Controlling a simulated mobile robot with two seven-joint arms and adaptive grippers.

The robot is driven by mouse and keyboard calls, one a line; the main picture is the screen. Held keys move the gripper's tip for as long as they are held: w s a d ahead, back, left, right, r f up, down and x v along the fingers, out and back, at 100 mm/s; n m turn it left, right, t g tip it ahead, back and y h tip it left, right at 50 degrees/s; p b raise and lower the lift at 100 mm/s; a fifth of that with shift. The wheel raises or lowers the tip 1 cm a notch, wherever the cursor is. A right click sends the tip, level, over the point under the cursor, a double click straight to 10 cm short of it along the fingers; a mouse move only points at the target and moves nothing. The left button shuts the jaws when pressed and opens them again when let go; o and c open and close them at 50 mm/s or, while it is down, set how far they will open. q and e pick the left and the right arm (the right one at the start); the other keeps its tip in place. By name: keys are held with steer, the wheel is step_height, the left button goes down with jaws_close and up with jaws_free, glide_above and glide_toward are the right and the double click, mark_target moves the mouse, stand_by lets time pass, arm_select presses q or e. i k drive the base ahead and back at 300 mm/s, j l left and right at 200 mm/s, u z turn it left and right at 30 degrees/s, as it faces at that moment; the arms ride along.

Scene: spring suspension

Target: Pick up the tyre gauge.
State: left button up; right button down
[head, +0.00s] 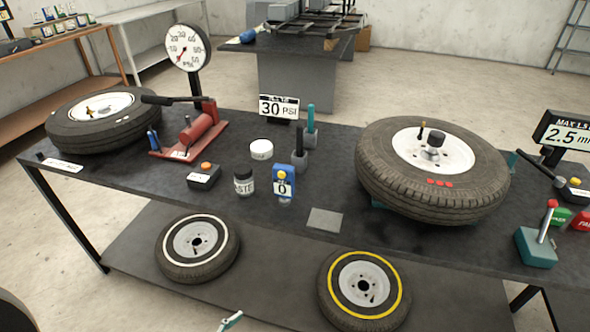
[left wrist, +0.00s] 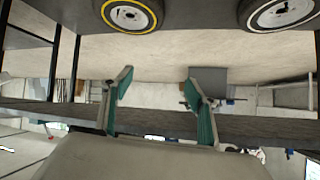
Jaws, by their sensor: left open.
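A blue hand-held gauge (head: 284,185) with a yellow top and a small display reading 0 stands upright near the middle of the front of the dark workbench (head: 325,219); I take it as the tyre gauge. My left gripper (left wrist: 159,76) is open and empty in the left wrist view. In the head view only a teal fingertip of it (head: 231,320) shows at the bottom edge, low in front of the bench and well apart from the gauge. The gauge cannot be made out in the left wrist view. My right gripper is not in view.
A paste jar (head: 244,182) stands close left of the gauge, with a black button box (head: 204,176) beyond. A white tub (head: 262,149) and teal holder (head: 310,128) stand behind. A large tyre (head: 375,165) lies to the right. Wheels (head: 181,268) rest on the lower shelf.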

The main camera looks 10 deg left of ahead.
mark_target(284, 188)
steer(key=u, duration=1.65)
steer(key=z, duration=0.5)
steer(key=l+z, duration=0.15)
steer(key=z, duration=0.2)
steer(key=i+l+z, duration=0.1)
steer(key=z, duration=0.25)
steer(key=i+l+z, duration=0.1)
steer(key=z, duration=0.25)
steer(key=i+l, duration=0.15)
steer(key=l, duration=0.2)
steer(key=i+l, duration=0.15)
steer(key=l, duration=0.15)
steer(key=k+j+u, duration=0.1)
steer(key=j, duration=0.4)
